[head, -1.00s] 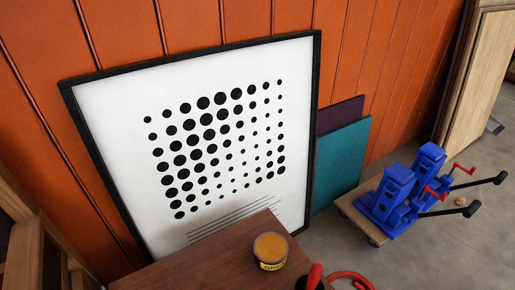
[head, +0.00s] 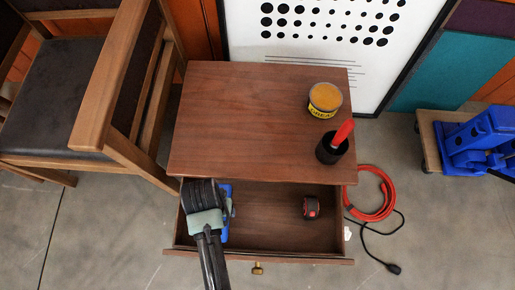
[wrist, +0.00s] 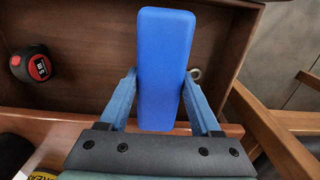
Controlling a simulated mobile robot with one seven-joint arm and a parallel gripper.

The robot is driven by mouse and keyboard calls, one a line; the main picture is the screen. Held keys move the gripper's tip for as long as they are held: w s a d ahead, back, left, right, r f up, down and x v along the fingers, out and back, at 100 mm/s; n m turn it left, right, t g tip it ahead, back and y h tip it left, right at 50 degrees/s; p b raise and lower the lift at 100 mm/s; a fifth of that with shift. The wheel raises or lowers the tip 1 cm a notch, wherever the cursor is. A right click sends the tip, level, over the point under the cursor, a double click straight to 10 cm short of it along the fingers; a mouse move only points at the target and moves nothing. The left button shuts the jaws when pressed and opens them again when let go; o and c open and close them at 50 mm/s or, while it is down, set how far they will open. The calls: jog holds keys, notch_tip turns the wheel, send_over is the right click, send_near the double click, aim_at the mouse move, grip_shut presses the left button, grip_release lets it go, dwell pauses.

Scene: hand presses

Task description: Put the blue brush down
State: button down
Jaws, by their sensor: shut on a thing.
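The blue brush (wrist: 165,70) is held between the two fingers of my gripper (wrist: 160,92), which is shut on it. In the head view only part of the blue brush (head: 225,212) shows beside my gripper (head: 212,208), at the left end of the open drawer (head: 270,240). The brush is over or inside the drawer. I cannot tell whether it touches the drawer floor. The wrist view shows a broad, plain blue face of the brush; its other side is hidden.
A black-and-red tape measure (head: 311,207) lies in the drawer, right of the brush, with bare floor between. A grease tin (head: 324,100) and a black cup-like piece with a red handle (head: 334,145) stand on the cabinet top (head: 235,120). A wooden armchair (head: 120,90) stands close left.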

notch_tip(320, 180, down, 8)
jog(key=b, duration=0.3)
jog(key=shift+w+f, duration=0.1)
jog(key=w+d, duration=0.1)
jog(key=d, duration=0.1)
jog(key=w+d+b, duration=0.1)
jog(key=w+d, duration=0.1)
jog(key=w+d+b, duration=0.1)
jog(key=w+d, duration=0.1)
jog(key=shift+d+r, duration=0.35)
jog(key=shift+d, duration=0.05)
jog(key=shift+w+d+r+b, duration=0.1)
jog(key=shift+w+d+b, duration=0.15)
jog(key=shift+d+b, duration=0.15)
jog(key=w+d+b, duration=0.1)
jog(key=w+d, duration=0.1)
jog(key=d, duration=0.1)
jog(key=shift+w+b, duration=0.1)
jog(key=shift+b, duration=0.2)
jog(key=shift+f+b, duration=0.45)
jog(key=shift+f, duration=0.2)
jog(key=shift+r, duration=0.1)
